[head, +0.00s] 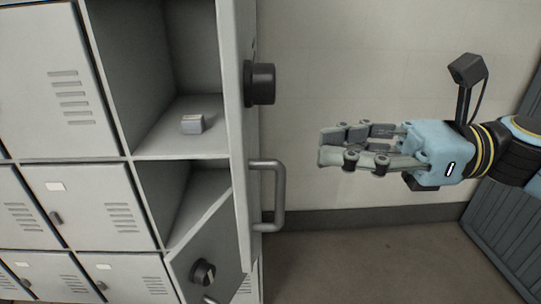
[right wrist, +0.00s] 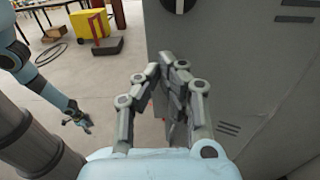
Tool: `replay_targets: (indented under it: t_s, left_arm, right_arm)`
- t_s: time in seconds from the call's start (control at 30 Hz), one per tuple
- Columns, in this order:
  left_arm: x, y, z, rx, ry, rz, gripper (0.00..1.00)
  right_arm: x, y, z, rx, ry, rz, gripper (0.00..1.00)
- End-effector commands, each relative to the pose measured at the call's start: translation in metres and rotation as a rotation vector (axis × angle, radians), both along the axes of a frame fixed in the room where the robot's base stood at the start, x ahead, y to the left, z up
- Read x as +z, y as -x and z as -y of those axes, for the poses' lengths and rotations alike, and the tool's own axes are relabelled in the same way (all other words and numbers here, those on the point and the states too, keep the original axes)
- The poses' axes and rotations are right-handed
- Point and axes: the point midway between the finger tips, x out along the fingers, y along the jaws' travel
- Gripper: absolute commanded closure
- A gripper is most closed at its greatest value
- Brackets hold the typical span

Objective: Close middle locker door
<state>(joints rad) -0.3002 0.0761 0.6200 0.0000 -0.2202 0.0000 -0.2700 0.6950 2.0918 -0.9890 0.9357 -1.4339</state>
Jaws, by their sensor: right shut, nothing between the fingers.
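The grey lockers show at the left of the head view. One door (head: 239,110) stands swung out, nearly edge-on, with a black knob (head: 261,84) and a bar handle (head: 279,195). Below it, another door (head: 215,240) with a dark knob stands partly open in front of the middle-row compartment. My right gripper (head: 322,148) is shut and empty, right of the edge-on door and apart from it, pointing left. In the right wrist view its fingers (right wrist: 167,66) are together before a grey panel (right wrist: 250,80). My left gripper (right wrist: 79,119) shows small there; its jaws are unclear.
The open upper compartment holds a small grey box (head: 192,124). Other lockers, such as the upper left one (head: 45,70), are closed. A dark slatted panel (head: 510,225) stands at the right. A yellow bin (right wrist: 89,24) stands on open floor behind.

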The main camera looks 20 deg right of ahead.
Motion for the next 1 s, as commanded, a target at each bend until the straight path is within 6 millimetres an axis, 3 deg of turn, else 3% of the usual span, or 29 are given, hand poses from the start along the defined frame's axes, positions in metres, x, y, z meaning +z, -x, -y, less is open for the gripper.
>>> replay_targets:
  t_s: [0.2,0.5,1.0]
  left_arm:
    - [0.004,-0.001,-0.003,-0.001,-0.004,0.002,0.6]
    - [0.012,-0.002,-0.003,-0.001,-0.004,0.004,0.6]
    - [0.013,-0.003,-0.003,-0.001,-0.004,0.004,0.6]
  right_arm:
    - [0.004,-0.012,-0.034,-0.003,-0.008,0.002,1.0]
    - [0.003,-0.022,-0.066,-0.002,-0.003,-0.001,1.0]
    - [0.001,-0.024,-0.072,-0.002,0.0,-0.002,1.0]
